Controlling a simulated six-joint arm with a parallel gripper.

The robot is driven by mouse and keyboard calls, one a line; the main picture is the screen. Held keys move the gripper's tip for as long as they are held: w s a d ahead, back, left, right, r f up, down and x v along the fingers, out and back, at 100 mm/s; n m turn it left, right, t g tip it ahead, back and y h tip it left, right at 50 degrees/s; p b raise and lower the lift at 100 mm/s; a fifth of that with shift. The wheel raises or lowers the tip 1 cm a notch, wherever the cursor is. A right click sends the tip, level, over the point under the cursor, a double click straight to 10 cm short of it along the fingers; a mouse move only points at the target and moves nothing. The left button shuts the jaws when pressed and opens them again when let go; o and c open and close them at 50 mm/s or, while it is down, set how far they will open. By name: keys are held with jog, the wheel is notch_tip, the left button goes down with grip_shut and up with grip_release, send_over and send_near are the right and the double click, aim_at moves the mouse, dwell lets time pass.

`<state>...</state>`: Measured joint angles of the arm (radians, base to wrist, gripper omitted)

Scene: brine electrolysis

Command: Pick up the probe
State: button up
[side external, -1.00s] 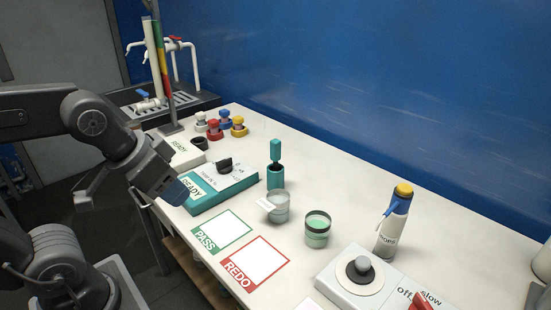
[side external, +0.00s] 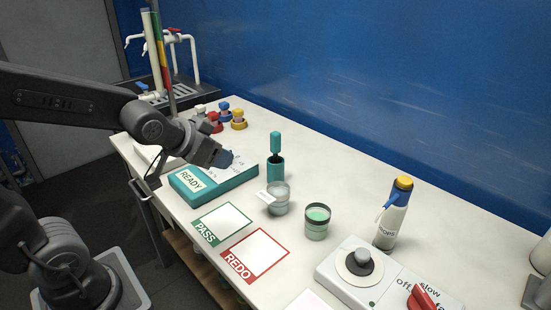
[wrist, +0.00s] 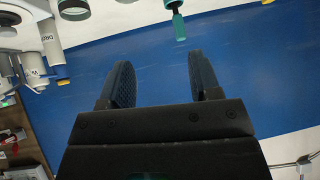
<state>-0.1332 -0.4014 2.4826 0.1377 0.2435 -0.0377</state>
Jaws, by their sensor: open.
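The probe (side external: 276,142) has a teal handle and stands upright in a dark teal holder (side external: 275,174) behind the beakers. In the wrist view, which looks upside down, the probe's handle (wrist: 179,27) points down at the top of the picture, beyond my fingers. My gripper (side external: 228,158) is over the teal READY box, left of the probe and apart from it. Both fingers show in the wrist view (wrist: 162,78), spread open with nothing between them. The probe's lower end is hidden in the holder.
A teal READY box (side external: 205,187) lies under my gripper. A beaker (side external: 279,203) and a jar of green liquid (side external: 317,222) stand in front of the holder. A drops bottle (side external: 392,218) and a stirrer (side external: 340,277) are to the right. PASS (side external: 205,233) and REDO (side external: 238,266) mats lie in front.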

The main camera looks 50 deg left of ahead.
jog(key=w+a+f+t, duration=0.3)
jog(key=w+a, duration=0.1)
jog(key=w, duration=0.3)
jog(key=t+h, duration=0.2)
jog(key=t, duration=0.4)
send_near(272, 135)
jog(key=shift+m, duration=0.3)
jog(key=w, duration=1.1)
jog(key=shift+w+d, duration=0.1)
jog(key=shift+w, duration=0.1)
